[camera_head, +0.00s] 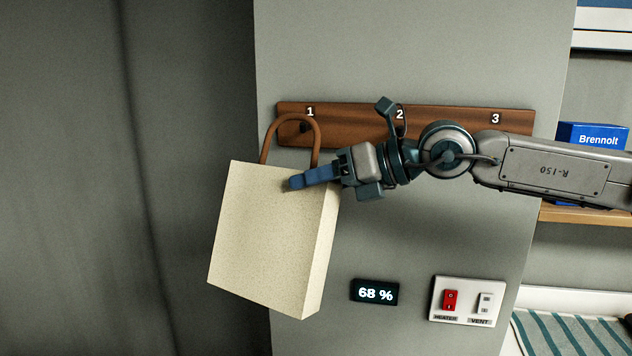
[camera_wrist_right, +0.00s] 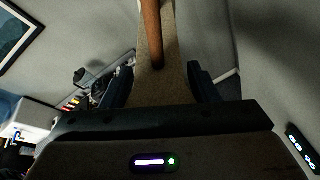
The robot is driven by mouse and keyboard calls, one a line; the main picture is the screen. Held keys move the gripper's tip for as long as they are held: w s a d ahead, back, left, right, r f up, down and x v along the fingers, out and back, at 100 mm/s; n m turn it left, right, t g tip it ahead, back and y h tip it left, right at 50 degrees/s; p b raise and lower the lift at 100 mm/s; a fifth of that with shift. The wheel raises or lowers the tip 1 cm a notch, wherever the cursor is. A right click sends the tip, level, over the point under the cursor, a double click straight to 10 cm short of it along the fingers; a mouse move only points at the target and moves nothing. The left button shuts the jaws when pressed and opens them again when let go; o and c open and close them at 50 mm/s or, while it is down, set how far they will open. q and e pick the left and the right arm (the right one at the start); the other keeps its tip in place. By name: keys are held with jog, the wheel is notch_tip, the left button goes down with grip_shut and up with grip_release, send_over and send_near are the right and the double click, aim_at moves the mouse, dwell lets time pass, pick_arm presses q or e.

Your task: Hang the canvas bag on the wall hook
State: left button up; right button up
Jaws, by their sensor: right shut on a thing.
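The cream canvas bag (camera_head: 265,235) with a brown loop handle (camera_head: 292,117) is in front of the wall, slightly tilted. Its handle overlaps the left end of the wooden hook board (camera_head: 360,126), below the number 1. A dark peg (camera_head: 303,127) shows within the loop; I cannot tell whether the handle rests on it. My right gripper (camera_head: 296,182) is shut on the bag's upper right edge, below the handle. In the right wrist view, the bag's side (camera_wrist_right: 160,85) and handle (camera_wrist_right: 152,35) show between the fingers. My left gripper is not in view.
Numbers 2 and 3 mark the board further right, partly behind my right arm. Below are a 68 % display (camera_head: 375,292) and a switch panel (camera_head: 467,301). A blue box (camera_head: 592,136) stands on a shelf (camera_head: 585,215) at right. The wall left of the bag is bare.

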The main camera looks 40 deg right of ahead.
jog(key=shift+w+d, duration=0.45)
jog(key=shift+d, duration=0.2)
jog(key=shift+w+d+f+p, duration=0.25)
jog(key=shift+w+d+p, duration=0.1)
jog(key=shift+w+d, duration=0.25)
jog(key=shift+w+d+f+p, duration=0.2)
jog(key=shift+w+d+p, duration=0.2)
jog(key=shift+d, duration=0.25)
jog(key=shift+w+d+f+p, duration=0.25)
jog(key=shift+w+d+p, duration=0.05)
jog(key=shift+w+d, duration=0.3)
jog(key=o, duration=1.7)
